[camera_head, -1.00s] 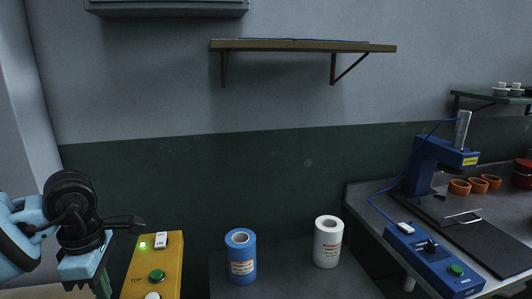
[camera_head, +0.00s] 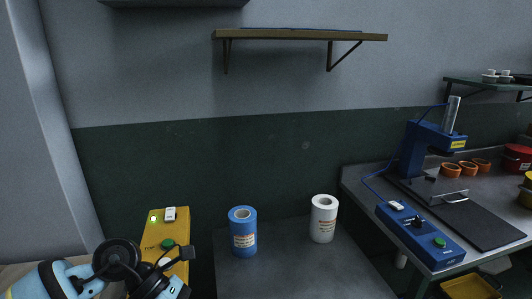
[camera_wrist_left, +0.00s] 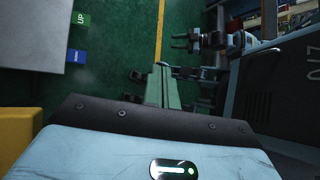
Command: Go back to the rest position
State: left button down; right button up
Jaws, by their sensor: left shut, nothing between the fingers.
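My left gripper (camera_wrist_left: 163,72) shows in the left wrist view as green fingers shut together, with nothing between them, above green floor with a yellow line. In the head view, my left arm comes in at the lower left. Its dark wrist is in front of the lower part of a yellow control box (camera_head: 176,219), and the fingertips cannot be made out there.
Blue (camera_head: 243,238) and white (camera_head: 324,222) film rolls stand on a dark surface (camera_head: 285,268). To the right, a bench holds a blue press (camera_head: 425,145) and blue control box (camera_head: 418,233). A wall shelf (camera_head: 300,36) hangs above.

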pick_arm(q)
jog(key=s+d+r+n+t+h, duration=0.3)
jog(key=d+n+h, duration=0.5)
jog(key=n+h, duration=0.2)
jog(key=a+f+n+t+y+p, duration=0.1)
jog(key=a+f+n+t+y, duration=0.55)
jog(key=n, duration=0.75)
jog(key=a+f+n+t+y+p, duration=0.1)
jog(key=a+f+n+t+y, duration=0.25)
jog(key=f+n+t, duration=0.6)
jog(key=s+a+f+n+g+y, duration=0.3)
jog(key=s+f+n, duration=0.4)
jog(key=s, duration=0.2)
jog(key=s+a+f+n+g+y+p, duration=0.1)
jog(key=s+a+f+n+g+y, duration=0.2)
jog(key=s+f+n, duration=0.4)
jog(key=s+a+n+y, duration=0.1)
jog(key=s, duration=0.2)
jog(key=shift+s+g, duration=0.25)
jog(key=shift+g, duration=0.15)
pick_arm(e)
jog(key=shift+t, duration=0.5)
jog(key=w+r, duration=0.2)
jog(key=r, duration=0.2)
jog(key=shift+w+d+r, duration=0.1)
jog(key=shift+w+d, duration=0.05)
jog(key=shift+w, duration=0.25)
